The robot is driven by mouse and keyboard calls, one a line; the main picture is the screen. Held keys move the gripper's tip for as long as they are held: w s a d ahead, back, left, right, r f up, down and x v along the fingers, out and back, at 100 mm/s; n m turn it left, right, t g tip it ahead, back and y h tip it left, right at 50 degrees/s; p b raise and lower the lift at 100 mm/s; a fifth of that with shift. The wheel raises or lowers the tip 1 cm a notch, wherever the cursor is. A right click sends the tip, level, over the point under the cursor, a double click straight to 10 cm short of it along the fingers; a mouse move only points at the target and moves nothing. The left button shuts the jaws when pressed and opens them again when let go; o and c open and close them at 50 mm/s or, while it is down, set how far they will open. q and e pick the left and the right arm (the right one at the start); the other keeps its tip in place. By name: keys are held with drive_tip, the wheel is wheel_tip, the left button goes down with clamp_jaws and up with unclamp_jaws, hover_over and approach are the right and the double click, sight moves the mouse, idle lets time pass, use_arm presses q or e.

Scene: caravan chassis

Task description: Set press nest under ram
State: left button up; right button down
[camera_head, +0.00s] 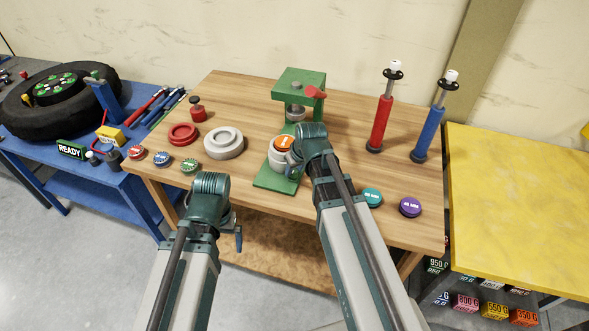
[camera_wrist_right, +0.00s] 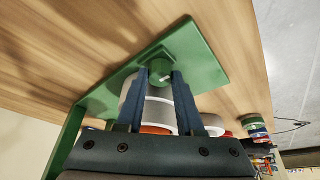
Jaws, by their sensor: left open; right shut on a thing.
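The green press (camera_head: 303,84) stands near the back of the wooden table, its metal ram (camera_head: 295,112) hanging above the rear of its green base plate (camera_head: 264,180). The press nest (camera_head: 277,160), a pale grey cup with an orange disc on top, stands on the plate in front of the ram, partly hidden by my right arm. My right gripper (camera_head: 291,168) is down at the nest. In the right wrist view, its blue fingers (camera_wrist_right: 161,78) straddle a green knob (camera_wrist_right: 160,68) beside the grey cup (camera_wrist_right: 158,110). My left gripper (camera_head: 237,238) is open and empty before the table's front edge.
A red ring (camera_head: 183,134), a grey ring (camera_head: 223,142) and several coloured discs lie left of the press. A teal disc (camera_head: 372,197) and a purple disc (camera_head: 410,207) lie right. Red (camera_head: 380,122) and blue (camera_head: 428,132) upright cylinders stand back right.

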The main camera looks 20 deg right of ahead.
idle(0.8)
drive_tip(key=w+d, duration=0.1)
drive_tip(key=w, duration=0.1)
drive_tip(key=w+d, duration=0.3)
drive_tip(key=w, duration=0.2)
drive_tip(key=shift+d, duration=0.35)
drive_tip(key=shift+s, duration=0.15)
drive_tip(key=c, duration=0.5)
unclamp_jaws()
drive_tip(key=shift+a, duration=0.1)
drive_tip(key=shift+c, duration=0.2)
drive_tip(key=p+v, duration=1.2)
drive_tip(key=v, duration=0.2)
drive_tip(key=shift+p, duration=0.35)
drive_tip(key=shift+f, duration=0.1)
drive_tip(key=shift+c, duration=0.2)
